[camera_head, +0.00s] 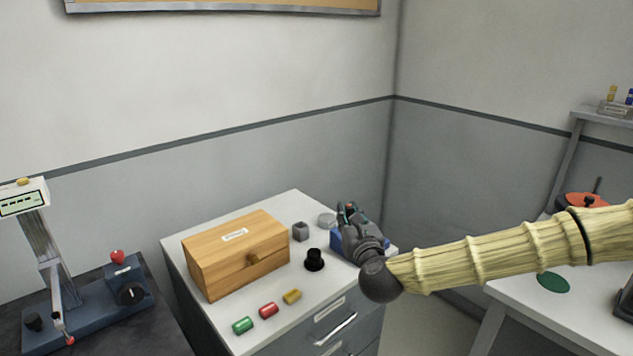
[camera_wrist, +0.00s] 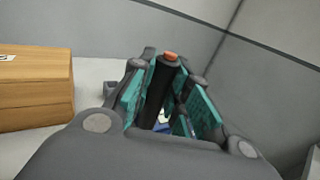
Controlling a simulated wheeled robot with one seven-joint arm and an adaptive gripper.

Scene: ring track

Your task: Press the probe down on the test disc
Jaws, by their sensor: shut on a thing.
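My gripper (camera_head: 348,213) is over the far right corner of the white-topped cabinet, above a blue block or holder (camera_head: 344,243). In the wrist view my gripper (camera_wrist: 172,95) is shut on a black rod with an orange end, which looks like the probe (camera_wrist: 160,88). The rod stands between the teal finger pads. Its lower end is hidden, so I cannot tell if it still sits in the blue holder. A flat green disc (camera_head: 553,283) lies on the white table at right; it may be the test disc.
On the cabinet (camera_head: 210,320) are a wooden box (camera_head: 237,253), a black knob-like piece (camera_head: 314,260), a grey cube (camera_head: 300,231), a pale round piece (camera_head: 326,220) and small coloured cylinders (camera_head: 268,310). A blue device (camera_head: 95,297) stands at left. An orange-red object (camera_head: 583,203) is at right.

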